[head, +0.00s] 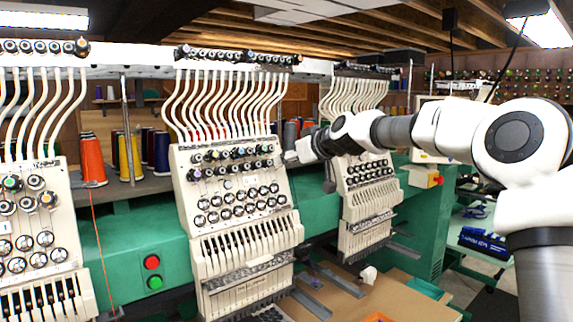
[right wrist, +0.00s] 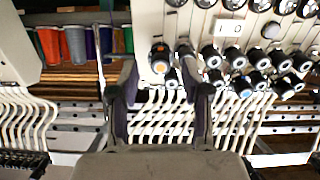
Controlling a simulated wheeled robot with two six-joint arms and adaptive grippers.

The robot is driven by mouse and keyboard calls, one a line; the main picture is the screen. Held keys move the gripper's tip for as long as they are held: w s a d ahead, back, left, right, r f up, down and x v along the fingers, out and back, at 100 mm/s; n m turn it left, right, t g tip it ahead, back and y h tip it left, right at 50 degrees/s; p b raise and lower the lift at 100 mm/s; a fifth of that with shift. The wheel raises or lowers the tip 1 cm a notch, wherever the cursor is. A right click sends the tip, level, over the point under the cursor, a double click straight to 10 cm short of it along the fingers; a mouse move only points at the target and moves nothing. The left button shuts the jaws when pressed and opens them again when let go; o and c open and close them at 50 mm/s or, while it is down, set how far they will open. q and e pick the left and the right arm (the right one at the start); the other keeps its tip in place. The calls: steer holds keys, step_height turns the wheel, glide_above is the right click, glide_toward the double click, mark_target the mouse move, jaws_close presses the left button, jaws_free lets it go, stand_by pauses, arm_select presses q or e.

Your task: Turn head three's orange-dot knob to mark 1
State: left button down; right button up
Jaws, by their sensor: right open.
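The orange-dot knob (right wrist: 160,60) is black with a pale rim and an orange centre. In the right wrist view it sits at the end of a knob row, at the edge of a cream panel (right wrist: 178,22). My right gripper (right wrist: 157,75) is open, its fingers on either side of this knob in the picture; I cannot tell whether they touch it. In the head view my right gripper (head: 301,152) is beside the upper right edge of the middle machine head (head: 235,180). The orange dot and the knob's mark cannot be read there. My left gripper is not in view.
Other dark knobs (right wrist: 234,56) crowd close beside the orange-dot knob. White thread tubes (right wrist: 160,112) run nearby. Another head (head: 366,185) stands to the right of my gripper. Thread cones (head: 130,155) stand behind the green machine beam (head: 165,240).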

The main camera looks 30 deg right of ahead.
steer(key=shift+w+f, duration=0.2)
steer(key=shift+w, duration=0.25)
jaws_close()
